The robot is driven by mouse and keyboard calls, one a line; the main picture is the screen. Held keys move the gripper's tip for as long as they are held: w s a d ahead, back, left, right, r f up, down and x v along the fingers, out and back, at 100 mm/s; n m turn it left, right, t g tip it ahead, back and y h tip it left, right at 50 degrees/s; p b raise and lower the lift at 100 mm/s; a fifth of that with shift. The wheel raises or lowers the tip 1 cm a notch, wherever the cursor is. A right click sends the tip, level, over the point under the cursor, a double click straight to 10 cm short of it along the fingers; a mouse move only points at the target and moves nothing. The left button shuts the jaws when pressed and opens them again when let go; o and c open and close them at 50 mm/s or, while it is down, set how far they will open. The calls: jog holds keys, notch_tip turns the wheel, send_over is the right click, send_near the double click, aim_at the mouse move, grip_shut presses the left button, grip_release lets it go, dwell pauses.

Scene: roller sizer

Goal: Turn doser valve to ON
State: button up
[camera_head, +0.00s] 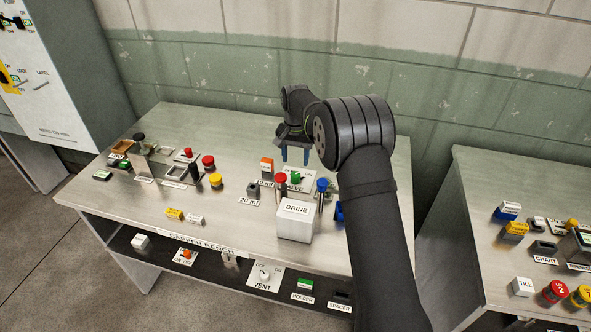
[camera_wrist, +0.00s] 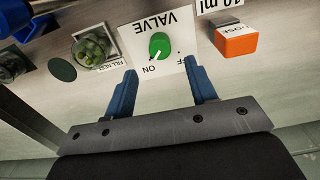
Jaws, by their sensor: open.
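The doser valve is a round green knob (camera_wrist: 159,46) on a white plate (camera_wrist: 176,22) marked VALVE, ON and OFF. A pale pointer mark on the knob seems to lean toward the ON lettering, though it is small. In the head view the green knob (camera_head: 295,176) sits on the bench behind the BRINE box. My gripper (camera_wrist: 160,70) is open and empty, its two blue fingers spread on either side of the plate's lower part. In the head view my gripper (camera_head: 295,156) hangs just behind and above the knob, apparently not touching it.
A white BRINE box (camera_head: 296,220), a red-capped post (camera_head: 281,180) and a blue-capped post (camera_head: 322,186) stand close to the valve.

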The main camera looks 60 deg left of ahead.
aim_at(296, 174)
notch_tip(296, 174, up, 10)
jog(key=shift+f, duration=0.2)
notch_tip(296, 174, down, 18)
jog(key=shift+r, duration=0.25)
dwell(0.6)
